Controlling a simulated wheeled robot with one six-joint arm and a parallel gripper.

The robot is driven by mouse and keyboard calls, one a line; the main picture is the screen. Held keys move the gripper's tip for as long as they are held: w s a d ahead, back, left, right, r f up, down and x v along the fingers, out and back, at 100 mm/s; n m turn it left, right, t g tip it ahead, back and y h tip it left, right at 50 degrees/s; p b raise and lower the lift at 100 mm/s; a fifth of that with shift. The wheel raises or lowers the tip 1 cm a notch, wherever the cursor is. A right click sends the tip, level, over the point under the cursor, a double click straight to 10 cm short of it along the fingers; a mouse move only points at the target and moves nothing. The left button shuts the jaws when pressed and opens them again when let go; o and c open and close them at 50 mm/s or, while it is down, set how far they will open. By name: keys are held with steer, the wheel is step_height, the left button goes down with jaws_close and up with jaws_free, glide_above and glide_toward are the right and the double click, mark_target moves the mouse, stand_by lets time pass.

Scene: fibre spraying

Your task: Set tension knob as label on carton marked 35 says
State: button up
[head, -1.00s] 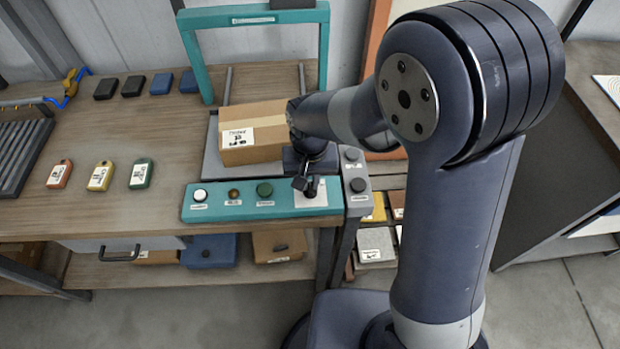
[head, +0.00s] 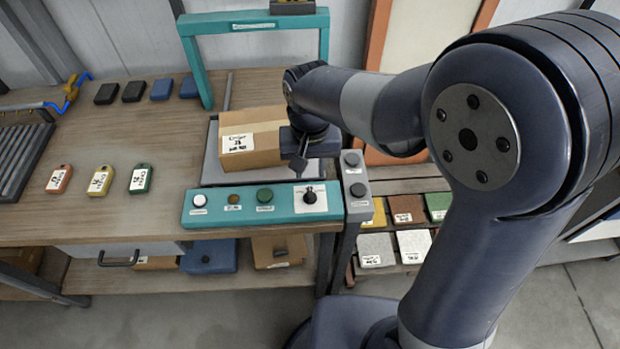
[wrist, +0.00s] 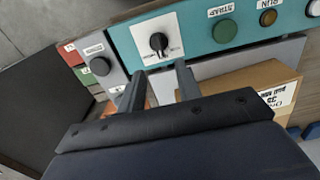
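The tension knob (head: 310,196) is a small black dial on a white plate at the right end of the teal panel (head: 228,214). In the wrist view the knob (wrist: 159,42) stands just beyond my fingertips, clear of them. Its exact setting is too small to read. A cardboard carton (head: 270,155) sits on the grey bed behind the panel. Its white label (head: 238,143) has printed lines too small to read surely. My gripper (head: 299,168) hovers between carton and knob. In the wrist view my gripper (wrist: 160,68) has its fingers apart with nothing between them.
White, amber and green buttons (head: 265,195) line the panel left of the knob. A grey box with two buttons (head: 357,188) adjoins it on the right. A teal arch (head: 196,75) stands behind the carton. Three coloured tags (head: 100,181) lie on the bench to the left.

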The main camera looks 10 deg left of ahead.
mark_target(310, 189)
step_height(310, 189, up, 4)
steer(key=shift+f, duration=0.15)
stand_by(0.3)
step_height(310, 189, down, 11)
steer(key=shift+r, duration=0.2)
steer(key=shift+f, duration=0.1)
stand_by(0.5)
